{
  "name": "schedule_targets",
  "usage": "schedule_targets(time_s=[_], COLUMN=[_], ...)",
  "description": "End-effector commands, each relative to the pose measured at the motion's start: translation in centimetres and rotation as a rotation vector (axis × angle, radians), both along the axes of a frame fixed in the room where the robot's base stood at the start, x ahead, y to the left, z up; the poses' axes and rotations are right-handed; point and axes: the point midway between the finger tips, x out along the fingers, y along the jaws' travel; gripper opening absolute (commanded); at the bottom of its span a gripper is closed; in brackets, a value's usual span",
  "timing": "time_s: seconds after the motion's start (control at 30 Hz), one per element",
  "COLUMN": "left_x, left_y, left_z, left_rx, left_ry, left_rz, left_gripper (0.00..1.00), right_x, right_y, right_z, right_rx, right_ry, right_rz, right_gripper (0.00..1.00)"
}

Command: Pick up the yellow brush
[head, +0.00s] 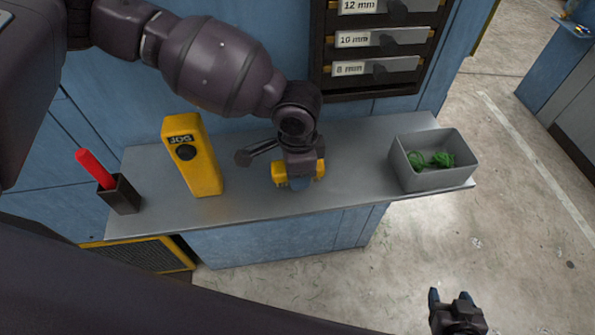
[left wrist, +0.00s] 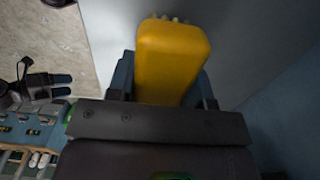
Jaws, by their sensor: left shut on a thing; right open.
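The yellow brush (head: 280,175) is at the middle of the grey metal shelf in the head view, partly hidden by my left gripper (head: 301,182). My left gripper is shut on it from above. In the left wrist view the yellow brush body (left wrist: 170,60) sits between the fingers, with pale bristle tips at its far end. I cannot tell whether the brush touches the shelf. My right gripper (head: 452,298) is open and empty over the floor at the lower right, away from the shelf. It also shows at the left of the left wrist view (left wrist: 58,86).
On the shelf (head: 250,200) stand a yellow "JOG" device (head: 200,165), a dark holder (head: 122,196) with a red stick (head: 94,168), and a grey bin (head: 440,180) with green pieces (head: 430,159). A labelled drawer rack (head: 325,70) is behind. Shelf is bare around the brush.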

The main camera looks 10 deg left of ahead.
Motion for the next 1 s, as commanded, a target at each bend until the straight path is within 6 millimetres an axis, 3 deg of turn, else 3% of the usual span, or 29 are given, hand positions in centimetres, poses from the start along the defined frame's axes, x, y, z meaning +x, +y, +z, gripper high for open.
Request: schedule_targets(time_s=[0.6,0.8,1.0], left_x=[0.1,0.0,0.0], left_y=[0.0,0.0,0.0], left_z=[14.4,17.4,18.7], left_rx=[-0.001,0.001,0.000], left_ry=[-0.004,-0.002,0.000], left_rz=[0.000,0.000,-0.001], left_gripper=[0.22,0.22,0.22], right_x=[0.3,0.4,0.4], right_y=[0.0,0.1,0.1], right_z=[-0.2,-0.2,-0.2], right_rx=[0.000,0.000,0.000], right_ry=[-0.011,-0.012,-0.012], right_rz=[0.001,0.001,0.002], right_gripper=[0.60,0.60,0.60])
